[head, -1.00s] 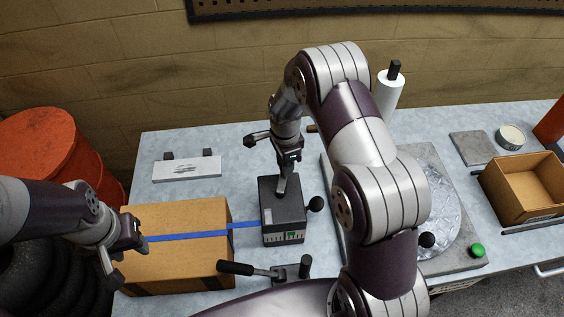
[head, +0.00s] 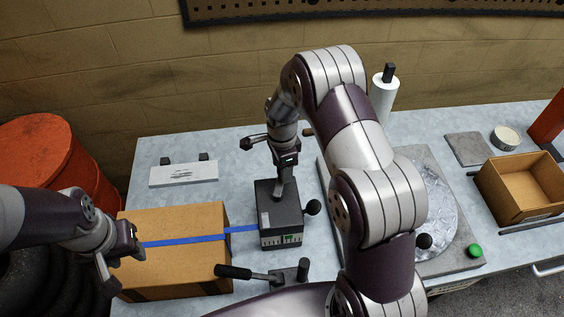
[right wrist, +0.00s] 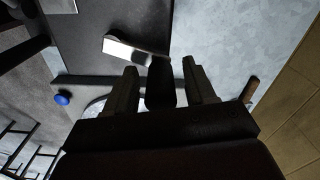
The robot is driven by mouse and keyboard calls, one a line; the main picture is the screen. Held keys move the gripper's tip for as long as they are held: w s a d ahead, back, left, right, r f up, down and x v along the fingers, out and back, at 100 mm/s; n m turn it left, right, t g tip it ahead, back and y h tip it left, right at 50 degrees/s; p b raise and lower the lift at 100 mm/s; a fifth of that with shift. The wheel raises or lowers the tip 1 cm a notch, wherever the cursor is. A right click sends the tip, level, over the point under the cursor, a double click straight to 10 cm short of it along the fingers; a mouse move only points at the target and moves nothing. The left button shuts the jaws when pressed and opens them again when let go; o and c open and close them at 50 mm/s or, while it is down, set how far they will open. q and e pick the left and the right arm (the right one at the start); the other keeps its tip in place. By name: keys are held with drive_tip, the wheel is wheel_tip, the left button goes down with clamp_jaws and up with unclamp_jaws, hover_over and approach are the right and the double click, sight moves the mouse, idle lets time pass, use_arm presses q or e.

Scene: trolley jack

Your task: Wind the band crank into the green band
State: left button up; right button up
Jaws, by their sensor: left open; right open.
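A dark winder box (head: 282,222) stands on the bench with a blue strap (head: 190,240) running left over a cardboard carton (head: 175,220). A scale with a green band (head: 291,239) shows on its front; the pointer is too small to read. My right gripper (head: 284,182) reaches down to the box top. In the right wrist view its open fingers (right wrist: 161,88) stand either side of the crank's black grip (right wrist: 160,84), joined to a pale metal arm (right wrist: 128,48). Whether they touch it I cannot tell. My left gripper (head: 122,258) is open at the carton's left side.
A black-handled lever tool (head: 262,273) lies in front of the box. A black ball knob (head: 313,207) sticks out at its right. A grey plate with a round disc and green knob (head: 474,251) and an open carton (head: 523,188) lie further right.

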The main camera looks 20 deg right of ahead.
wheel_tip(320, 180, up, 13)
drive_tip(key=b, duration=0.2)
drive_tip(key=shift+f+b, duration=0.15)
drive_tip(key=shift+b, duration=0.2)
drive_tip(key=shift+w+n, duration=0.3)
drive_tip(key=shift+n, duration=0.6)
drive_tip(key=s+a+f+n+t, duration=0.1)
drive_tip(key=s+f+n, duration=0.2)
drive_tip(key=s+n, duration=1.3)
drive_tip(key=shift+s+a+f, duration=0.15)
drive_tip(key=shift+s, duration=1)
